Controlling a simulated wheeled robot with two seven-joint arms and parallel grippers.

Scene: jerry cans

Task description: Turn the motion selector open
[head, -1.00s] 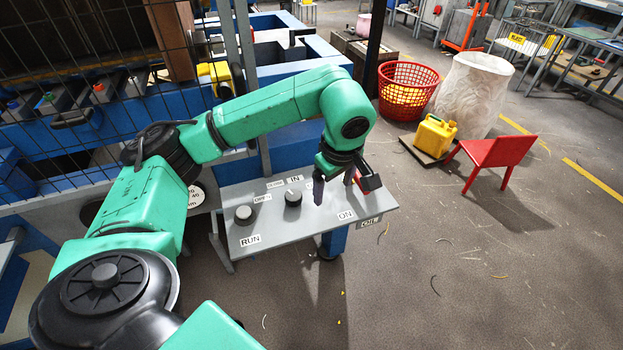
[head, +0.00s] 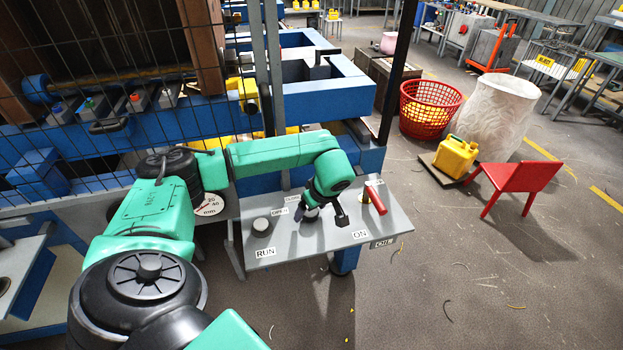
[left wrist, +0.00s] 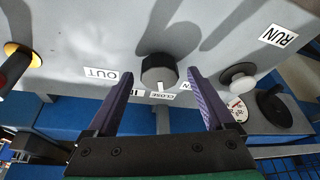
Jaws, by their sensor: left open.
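The motion selector is a dark round knob with a white pointer (left wrist: 158,72) on a grey panel (head: 290,247). In the left wrist view its pointer is toward the CLOSE label (left wrist: 162,95). The OUT label (left wrist: 101,74) is to its left; a label ending in N is partly hidden by a finger. My left gripper (left wrist: 160,75) is open, with one purple finger on each side of the knob in that view; I cannot tell whether they touch it. In the head view my left gripper (head: 309,207) is over the panel's middle and mostly hides the knob. My right gripper is not in view.
A second round knob (head: 262,225) stands near the RUN label (head: 265,252). A red lever (head: 375,200) rises near the ON label (head: 360,234). A wire mesh fence (head: 90,60) stands behind my arm.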

